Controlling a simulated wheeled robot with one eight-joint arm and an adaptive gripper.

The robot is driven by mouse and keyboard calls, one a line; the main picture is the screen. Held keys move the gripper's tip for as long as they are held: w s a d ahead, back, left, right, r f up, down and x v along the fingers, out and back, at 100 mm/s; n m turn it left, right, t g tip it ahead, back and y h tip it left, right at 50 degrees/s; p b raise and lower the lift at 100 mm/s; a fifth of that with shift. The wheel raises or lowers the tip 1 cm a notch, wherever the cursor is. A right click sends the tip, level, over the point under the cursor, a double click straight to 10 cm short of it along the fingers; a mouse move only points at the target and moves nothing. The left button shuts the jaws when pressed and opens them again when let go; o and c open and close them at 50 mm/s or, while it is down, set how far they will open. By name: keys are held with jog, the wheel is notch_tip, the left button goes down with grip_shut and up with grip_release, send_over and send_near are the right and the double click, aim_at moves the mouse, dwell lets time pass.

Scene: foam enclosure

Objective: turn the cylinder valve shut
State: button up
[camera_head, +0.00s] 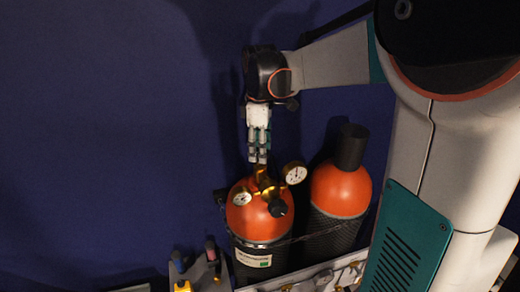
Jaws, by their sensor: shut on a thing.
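An orange-topped gas cylinder (240,218) with a dark body and a white label stands upright at the lower middle of the head view. A brass valve and regulator (266,188) sits on its top, with two round gauges and a dark knob (278,208). My gripper (258,158) points straight down right above the brass fitting. Its fingers are shut on the top of the cylinder valve (260,171). The fingers hide most of the valve's upper end, so its turn position cannot be told.
A second orange-topped cylinder (340,190) with a black cap stands close on the right. A rail with metal fittings (325,278) runs in front. Small tools or parts (200,268) stand at the lower left. The dark blue wall and space at left are clear.

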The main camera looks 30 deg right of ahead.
jog(key=m+b, duration=0.2)
jog(key=m, duration=0.3)
jog(key=shift+f+m, duration=0.1)
jog(key=shift+m, duration=0.2)
jog(key=m+b, duration=0.1)
jog(key=m, duration=0.4)
jog(key=shift+b, duration=0.35)
jog(key=m+b, duration=0.1)
jog(key=m, duration=0.4)
jog(key=shift+m, duration=0.4)
jog(key=m+b, duration=0.1)
jog(key=m, duration=0.3)
jog(key=shift+m, duration=0.4)
jog(key=o, duration=1.1)
jog(key=shift+c, duration=0.2)
